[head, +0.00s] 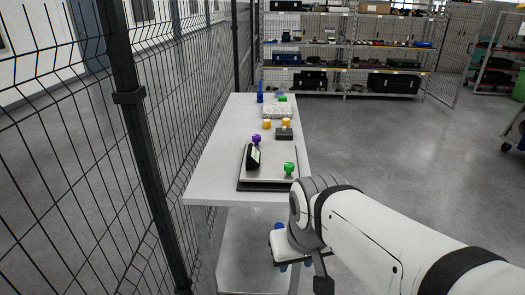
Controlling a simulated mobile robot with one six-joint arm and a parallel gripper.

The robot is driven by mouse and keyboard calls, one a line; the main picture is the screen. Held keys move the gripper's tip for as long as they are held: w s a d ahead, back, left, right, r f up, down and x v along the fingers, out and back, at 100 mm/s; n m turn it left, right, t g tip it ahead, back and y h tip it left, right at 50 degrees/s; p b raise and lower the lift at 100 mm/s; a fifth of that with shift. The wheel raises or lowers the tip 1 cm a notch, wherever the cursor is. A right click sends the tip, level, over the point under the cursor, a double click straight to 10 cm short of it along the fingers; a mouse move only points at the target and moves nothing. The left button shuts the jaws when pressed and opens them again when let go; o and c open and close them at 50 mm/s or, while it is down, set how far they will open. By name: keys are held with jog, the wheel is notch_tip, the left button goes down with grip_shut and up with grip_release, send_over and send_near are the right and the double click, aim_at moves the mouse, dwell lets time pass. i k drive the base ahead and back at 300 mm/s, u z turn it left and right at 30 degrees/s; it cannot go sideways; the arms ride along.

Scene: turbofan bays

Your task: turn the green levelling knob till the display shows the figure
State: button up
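A green knob (289,169) stands at the right side of a flat grey plate unit (268,182) on the table. A small dark display box (253,157) is tilted up on the same unit, its pale screen turned to the right. The figure on it is too small to read. A purple knob (255,139) stands behind the display. My gripper (294,267) hangs at the end of my arm, beyond the table's right front edge and well short of the green knob. Its blue tips show only partly, so its opening is unclear.
The white table (215,181) also holds yellow knobs (267,124) by a dark block (284,134), and a pale tray (277,112) with blue and green items further back. A wire fence (131,98) runs along the left. Shelving (350,68) stands behind. The floor at right is clear.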

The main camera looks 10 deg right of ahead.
aim_at(289, 166)
jog(key=z, duration=0.05)
jog(key=i, duration=1)
jog(key=u, duration=0.05)
